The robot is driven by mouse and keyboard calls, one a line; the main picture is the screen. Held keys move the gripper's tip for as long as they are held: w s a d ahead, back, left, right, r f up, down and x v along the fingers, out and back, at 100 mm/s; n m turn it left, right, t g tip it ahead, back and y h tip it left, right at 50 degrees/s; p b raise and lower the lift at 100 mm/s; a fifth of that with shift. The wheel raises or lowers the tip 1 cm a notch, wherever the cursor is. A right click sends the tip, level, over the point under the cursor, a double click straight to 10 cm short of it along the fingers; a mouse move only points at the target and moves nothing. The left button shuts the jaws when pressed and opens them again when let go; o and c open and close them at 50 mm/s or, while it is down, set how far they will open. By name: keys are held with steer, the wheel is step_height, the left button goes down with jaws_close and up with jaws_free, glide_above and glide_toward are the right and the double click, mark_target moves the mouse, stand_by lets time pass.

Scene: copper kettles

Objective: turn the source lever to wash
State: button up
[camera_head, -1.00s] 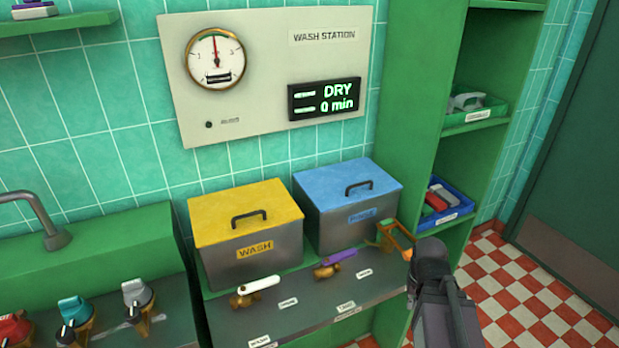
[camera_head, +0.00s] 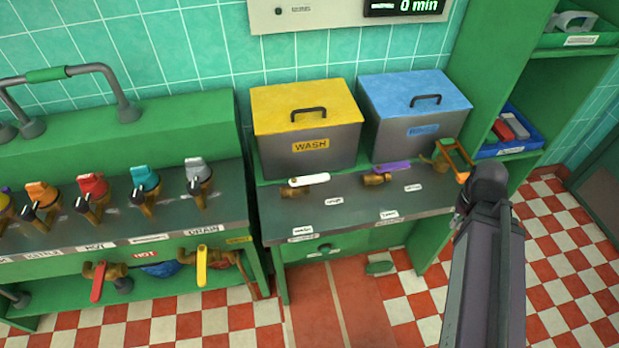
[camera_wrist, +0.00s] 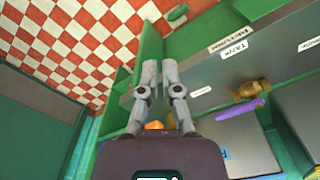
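Two brass valves with levers sit on the grey counter (camera_head: 360,210). One has a white lever (camera_head: 310,179) in front of the yellow-lidded WASH tank (camera_head: 308,130); the other has a purple lever (camera_head: 392,167) in front of the blue-lidded tank (camera_head: 415,115). Both handles point right. A small label, apparently WASH (camera_head: 302,229), lies in front of the white lever. I cannot read which lever is marked source. My gripper (camera_wrist: 158,70) looks shut and empty, apart from both levers. The purple lever also shows in the wrist view (camera_wrist: 240,111).
An orange-and-green frame-like piece (camera_head: 455,158) stands by my wrist, right of the blue-lidded tank. A green shelf (camera_head: 500,70) with a blue bin (camera_head: 515,147) is at right. Several coloured taps (camera_head: 93,187) line the left counter.

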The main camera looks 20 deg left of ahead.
steer(key=o, duration=0.7)
steer(key=shift+w+a, duration=0.25)
steer(key=shift+a, duration=0.05)
steer(key=shift+c, duration=0.2)
steer(key=shift+o, duration=0.4)
steer(key=w+a+r+n+p, duration=0.1)
steer(key=w+a+n, duration=0.4)
steer(key=a, duration=0.3)
steer(key=shift+w+a+n, duration=0.15)
steer(key=shift+a+n, duration=0.05)
steer(key=shift+n, duration=0.5)
step_height(320, 180, up, 2)
steer(key=n+p, duration=0.2)
steer(key=n, duration=1.6)
glide_above(319, 177)
steer(key=shift+r, duration=0.2)
steer(key=shift+f, duration=0.2)
step_height(319, 177, down, 13)
steer(key=b, duration=1.3)
steer(key=shift+f, duration=0.2)
